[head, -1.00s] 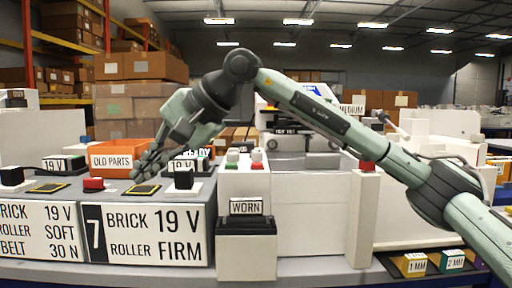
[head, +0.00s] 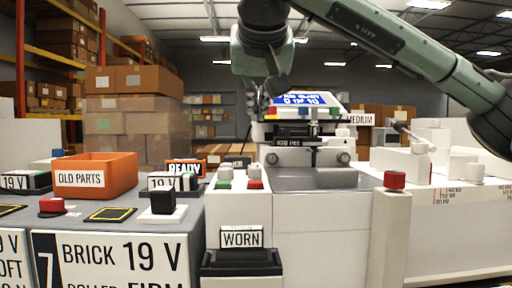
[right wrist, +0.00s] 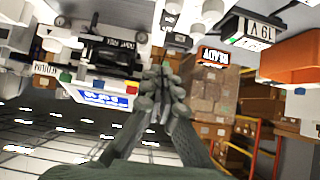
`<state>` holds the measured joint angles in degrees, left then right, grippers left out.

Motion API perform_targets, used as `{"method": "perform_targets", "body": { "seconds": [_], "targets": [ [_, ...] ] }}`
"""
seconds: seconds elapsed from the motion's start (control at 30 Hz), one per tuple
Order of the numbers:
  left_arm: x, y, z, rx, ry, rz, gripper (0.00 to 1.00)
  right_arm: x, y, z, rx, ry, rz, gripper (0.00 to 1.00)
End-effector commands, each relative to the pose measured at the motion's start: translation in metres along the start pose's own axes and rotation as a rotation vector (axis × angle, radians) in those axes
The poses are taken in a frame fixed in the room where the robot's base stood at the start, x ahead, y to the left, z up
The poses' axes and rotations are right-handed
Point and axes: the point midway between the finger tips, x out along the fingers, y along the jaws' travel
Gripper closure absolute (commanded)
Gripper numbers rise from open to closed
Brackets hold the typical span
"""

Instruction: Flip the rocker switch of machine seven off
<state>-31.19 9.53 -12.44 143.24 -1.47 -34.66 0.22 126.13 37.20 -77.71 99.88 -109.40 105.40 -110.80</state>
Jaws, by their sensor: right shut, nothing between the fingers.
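Machine seven is the grey box whose front panel (head: 125,262) reads 7, BRICK 19 V, with the lower line cut off by the picture edge. On its top are a black block on a white plate (head: 163,202), a red button on a black base (head: 52,205) and a black pad with a yellow outline (head: 110,214). I cannot tell for sure which part is the rocker switch, or its position. My right gripper (right wrist: 163,85) is shut and empty in the right wrist view, which is upside down. In the head view my right arm is raised high, clear of the machine. My left gripper is not in view.
A 19 V display (head: 175,183) is behind the black block. A WORN box (head: 241,262) and white plotter housing (head: 320,230) are to the right. A red-capped post (head: 391,230) stands farther right.

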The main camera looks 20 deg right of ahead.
Motion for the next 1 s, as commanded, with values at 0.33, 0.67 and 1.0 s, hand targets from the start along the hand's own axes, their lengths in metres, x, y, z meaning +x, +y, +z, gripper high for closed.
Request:
{"method": "perform_targets", "body": {
  "seconds": [0.33, 0.67, 1.0],
  "targets": [
    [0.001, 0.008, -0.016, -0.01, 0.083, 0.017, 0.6, 0.058, 0.001, 0.002, 0.001, -0.006, 0.002, 1.0],
    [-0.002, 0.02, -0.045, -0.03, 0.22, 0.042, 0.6, 0.115, 0.0, 0.017, 0.0, -0.003, 0.0, 1.0],
    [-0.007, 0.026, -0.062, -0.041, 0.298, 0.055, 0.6, 0.127, 0.0, 0.029, 0.002, -0.001, -0.001, 1.0]
  ]
}}
